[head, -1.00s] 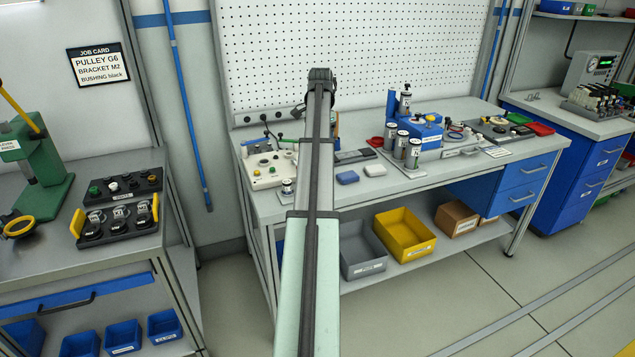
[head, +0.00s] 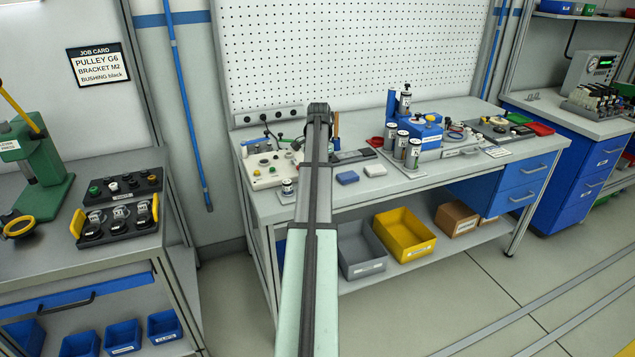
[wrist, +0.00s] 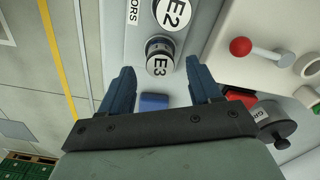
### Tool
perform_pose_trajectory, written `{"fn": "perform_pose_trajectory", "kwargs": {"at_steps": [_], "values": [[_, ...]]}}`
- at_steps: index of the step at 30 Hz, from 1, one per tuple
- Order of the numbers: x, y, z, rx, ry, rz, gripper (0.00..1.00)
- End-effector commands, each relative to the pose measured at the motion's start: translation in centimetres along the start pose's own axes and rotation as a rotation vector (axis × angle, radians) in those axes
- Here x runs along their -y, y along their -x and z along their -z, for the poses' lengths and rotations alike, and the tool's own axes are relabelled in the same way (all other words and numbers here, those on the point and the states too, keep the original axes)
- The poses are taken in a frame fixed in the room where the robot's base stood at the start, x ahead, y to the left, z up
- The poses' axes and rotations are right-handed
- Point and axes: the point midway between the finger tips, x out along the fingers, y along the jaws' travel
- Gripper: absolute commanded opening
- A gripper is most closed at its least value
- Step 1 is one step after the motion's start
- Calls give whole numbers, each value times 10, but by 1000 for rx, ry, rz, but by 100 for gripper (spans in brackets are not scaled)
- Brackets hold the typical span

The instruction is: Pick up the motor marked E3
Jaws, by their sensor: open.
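My gripper (wrist: 162,68) is open, with one blue finger on each side of E3's near side in the picture. I see no contact, and the height gap is unclear. In the head view several silver motors (head: 400,145) stand in a group, but their marks are unreadable. My arm hides my gripper there.
In the wrist view a blue block (wrist: 154,102) lies between the fingers, and a red-knobbed lever (wrist: 241,47) stands to the right. In the head view a control box (head: 262,178), blue block (head: 347,178) and light block (head: 375,170) are on the bench.

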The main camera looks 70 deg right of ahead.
Motion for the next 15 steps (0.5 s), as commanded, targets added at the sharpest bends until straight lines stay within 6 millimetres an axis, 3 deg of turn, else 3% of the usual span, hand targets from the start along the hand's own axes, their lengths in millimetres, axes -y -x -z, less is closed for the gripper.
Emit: {"fn": "perform_pose_trajectory", "kwargs": {"at_steps": [6, 15], "values": [[1, -28, -1, 1, 0, -1, 63], [1, -30, -1, 0, 0, 0, 60]]}}
